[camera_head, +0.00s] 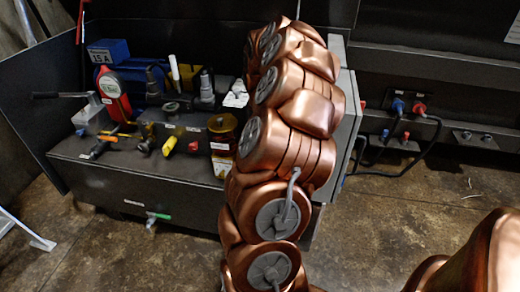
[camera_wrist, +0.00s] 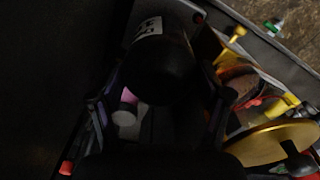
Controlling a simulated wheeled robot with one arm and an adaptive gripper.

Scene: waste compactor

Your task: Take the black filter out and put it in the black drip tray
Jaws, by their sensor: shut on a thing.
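In the wrist view my gripper (camera_wrist: 160,88) is shut on a dark cylinder with a white label, which I take to be the black filter (camera_wrist: 158,62). One finger lies on each side of it. Its far end points toward the top of the picture. In the head view my own arm covers the gripper and the filter. I cannot make out the black drip tray for certain in either view.
A dark bench unit (camera_head: 130,192) carries a red gauge (camera_head: 113,92), an amber bowl (camera_head: 222,135) and yellow-handled valves. A gold round cap (camera_wrist: 272,142) lies close to the right finger. A dark upright panel (camera_head: 45,140) bounds the left. Cables (camera_head: 435,135) hang at the right wall.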

